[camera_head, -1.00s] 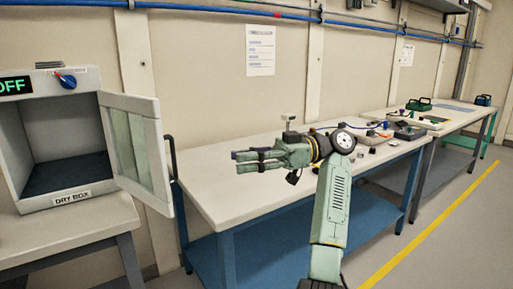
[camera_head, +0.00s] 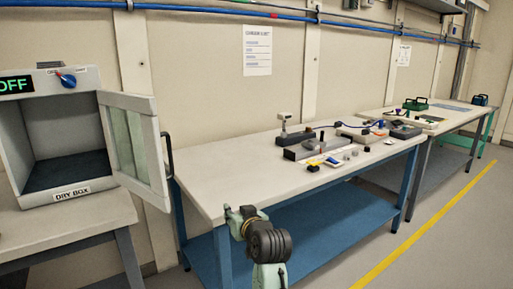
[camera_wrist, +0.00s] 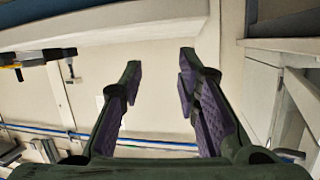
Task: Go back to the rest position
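My gripper (camera_wrist: 161,68) is open in the wrist view, its two dark green fingers with purple pads well apart. Nothing is between the fingers; beyond them is the pale wall with blue cable lines. In the head view my arm is folded low at the bottom centre, in front of the near bench's front edge. The gripper's fingers cannot be made out clearly there.
The near bench (camera_head: 220,188) holds several small tools and parts toward its right end; its left part is bare. The dry box (camera_head: 72,193) stands at left with its door (camera_head: 133,145) open. A second bench (camera_head: 455,122) lies beyond. Floor at right is clear.

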